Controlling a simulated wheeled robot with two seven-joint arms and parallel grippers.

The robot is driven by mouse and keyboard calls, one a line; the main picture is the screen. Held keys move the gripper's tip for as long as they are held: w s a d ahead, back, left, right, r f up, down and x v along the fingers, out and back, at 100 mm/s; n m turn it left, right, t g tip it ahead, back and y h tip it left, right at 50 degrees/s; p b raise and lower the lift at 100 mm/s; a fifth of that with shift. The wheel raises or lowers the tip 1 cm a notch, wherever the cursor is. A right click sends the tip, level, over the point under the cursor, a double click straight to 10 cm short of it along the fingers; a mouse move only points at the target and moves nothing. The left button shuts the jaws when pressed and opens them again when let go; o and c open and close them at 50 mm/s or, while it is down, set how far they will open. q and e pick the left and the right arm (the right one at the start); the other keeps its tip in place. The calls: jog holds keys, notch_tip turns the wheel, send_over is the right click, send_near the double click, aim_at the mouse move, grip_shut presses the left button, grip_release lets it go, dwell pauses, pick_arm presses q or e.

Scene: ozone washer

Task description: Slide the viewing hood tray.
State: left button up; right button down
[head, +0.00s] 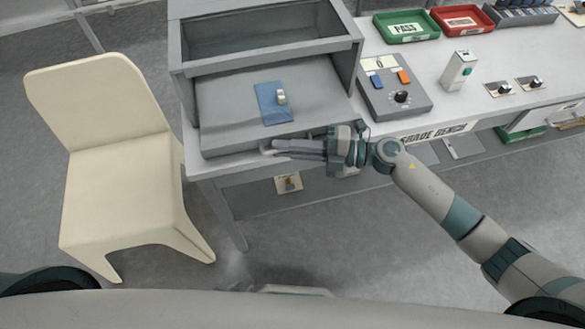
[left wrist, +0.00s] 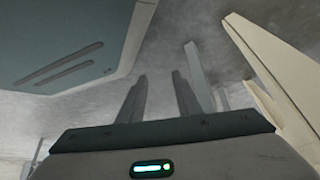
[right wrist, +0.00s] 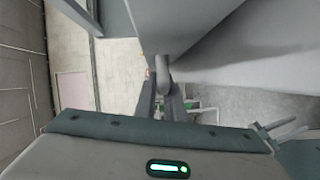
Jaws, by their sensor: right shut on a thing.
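The viewing hood (head: 262,52) is a grey box with an open-topped upper part, standing on the bench. Its grey tray (head: 222,105) lies below the opening, with its front edge near the bench's front. A blue pad (head: 268,110) with a silver ring-like part (head: 281,96) lies on the tray. My right gripper (head: 275,150) is at the tray's front edge, its fingers closed around the grey tray handle (right wrist: 162,70). The fingers hide part of the handle in the head view. My left gripper (left wrist: 160,82) is open and empty, low above the floor, away from the tray.
A cream chair (head: 112,165) stands left of the bench. A control box (head: 393,92) with knob and buttons sits right of the hood. Green (head: 406,26) and red (head: 462,20) trays stand behind it, and a small white box (head: 458,70) farther right. Open floor lies in front.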

jog(key=shift+w+a+f, duration=0.1)
jog(key=shift+w+a, duration=0.05)
jog(key=shift+w, duration=0.3)
jog(key=c, duration=1.8)
grip_release()
jog(key=shift+c, duration=0.2)
pick_arm(q)
jog(key=shift+w+d+r, duration=0.2)
jog(key=shift+w+d, duration=0.05)
jog(key=shift+d, duration=0.35)
jog(key=shift+a, duration=0.1)
